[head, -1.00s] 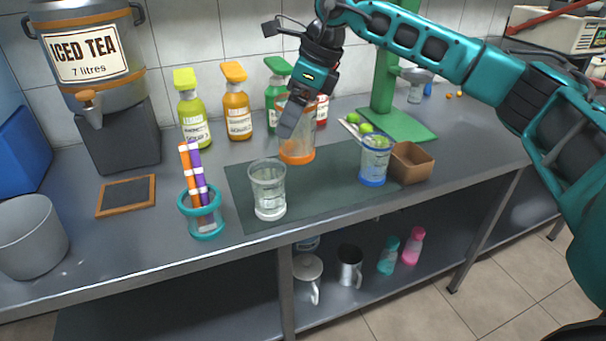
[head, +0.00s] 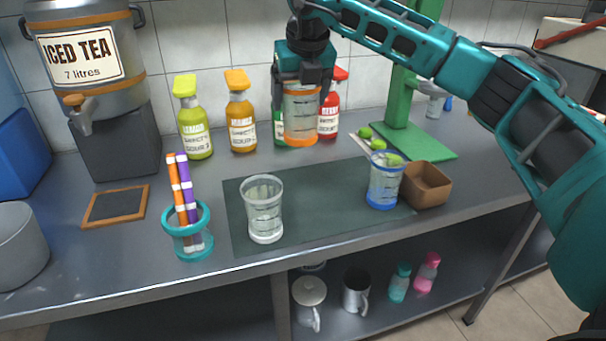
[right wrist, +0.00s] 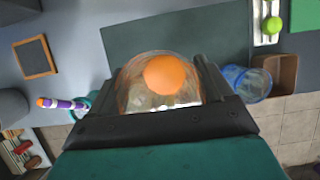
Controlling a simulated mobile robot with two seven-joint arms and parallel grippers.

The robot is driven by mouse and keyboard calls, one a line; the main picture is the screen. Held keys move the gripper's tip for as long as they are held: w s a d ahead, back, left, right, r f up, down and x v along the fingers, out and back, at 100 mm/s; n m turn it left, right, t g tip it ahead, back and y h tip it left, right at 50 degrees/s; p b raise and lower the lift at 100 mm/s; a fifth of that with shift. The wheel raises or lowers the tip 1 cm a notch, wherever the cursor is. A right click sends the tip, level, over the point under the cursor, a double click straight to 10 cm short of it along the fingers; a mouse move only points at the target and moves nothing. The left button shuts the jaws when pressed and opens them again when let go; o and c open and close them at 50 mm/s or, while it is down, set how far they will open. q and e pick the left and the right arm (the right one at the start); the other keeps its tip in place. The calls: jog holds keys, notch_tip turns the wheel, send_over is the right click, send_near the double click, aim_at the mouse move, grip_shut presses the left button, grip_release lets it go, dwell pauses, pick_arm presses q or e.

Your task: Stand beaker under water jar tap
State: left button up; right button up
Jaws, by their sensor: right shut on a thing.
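My right gripper (head: 302,92) is shut on a clear beaker with an orange base (head: 301,128) and holds it upright, apparently above the counter. In the right wrist view the beaker (right wrist: 160,82) sits between the fingers. The drinks jar (head: 85,85) stands on a dark block at the back left; its label reads "ICED TEA 7 litres". Its tap (head: 77,103) points forward over the counter, with no beaker below it. My left gripper is not in view.
A slate (head: 115,205) lies in front of the jar's block (head: 120,143). A teal pen cup (head: 187,240) stands at the front. Several bottles, including a yellow-green one (head: 195,130), line the back. A grey bin (head: 18,248) is far left. A brown box (head: 428,185) is right.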

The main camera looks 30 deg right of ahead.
notch_tip(320, 180, down, 15)
jog(key=shift+f+b, duration=0.2)
jog(key=shift+b, duration=0.55)
jog(key=shift+f, duration=0.15)
jog(key=o, duration=0.9)
jog(key=shift+o, duration=0.2)
